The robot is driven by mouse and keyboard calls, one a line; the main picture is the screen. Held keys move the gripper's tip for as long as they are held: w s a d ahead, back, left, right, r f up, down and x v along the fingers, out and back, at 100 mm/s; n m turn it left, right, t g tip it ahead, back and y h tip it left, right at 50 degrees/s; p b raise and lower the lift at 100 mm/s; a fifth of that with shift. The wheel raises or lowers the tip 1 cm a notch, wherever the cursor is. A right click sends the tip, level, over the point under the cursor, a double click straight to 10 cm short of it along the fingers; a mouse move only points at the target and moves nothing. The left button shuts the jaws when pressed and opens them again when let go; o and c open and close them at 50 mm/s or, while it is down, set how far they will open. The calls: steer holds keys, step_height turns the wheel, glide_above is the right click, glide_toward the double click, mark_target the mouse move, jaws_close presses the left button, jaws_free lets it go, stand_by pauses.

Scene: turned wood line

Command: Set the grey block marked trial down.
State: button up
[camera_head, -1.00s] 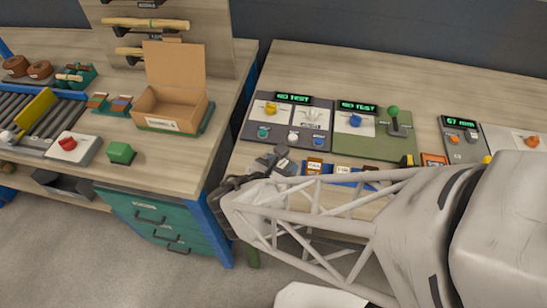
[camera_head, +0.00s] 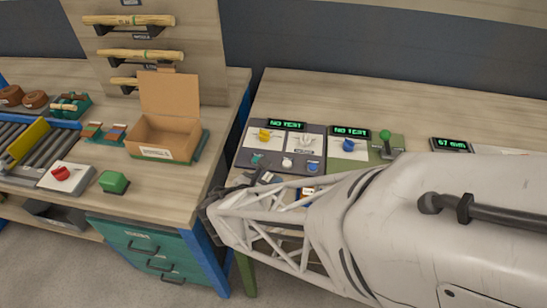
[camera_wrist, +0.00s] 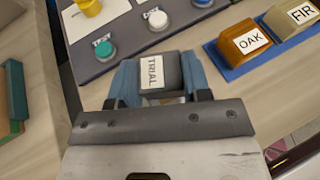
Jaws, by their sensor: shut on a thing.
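The grey block (camera_wrist: 172,72) with a white label reading TRIAL sits between my gripper's fingers in the wrist view. My gripper (camera_wrist: 158,76) is shut on it, one blue-grey finger on each side. The label faces the wrist camera. The block is over or close to the wooden bench just in front of the dark control panel (camera_wrist: 98,66); I cannot tell whether its underside touches anything. In the head view my gripper (camera_head: 258,180) is at the panel's front edge, and my arm hides much of that area.
A blue tray (camera_wrist: 228,70) with an OAK block (camera_wrist: 245,42) and a FIR block (camera_wrist: 292,20) lies to the right. The panel has a teal TEST button (camera_wrist: 103,49) and a white button (camera_wrist: 158,19). A green edge (camera_wrist: 14,92) is at left. Bare bench shows between.

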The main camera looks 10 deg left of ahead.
steer(key=shift+f, duration=1.1)
steer(key=shift+f, duration=0.1)
steer(key=o, duration=0.9)
steer(key=shift+s, duration=0.1)
steer(key=shift+v, duration=5.95)
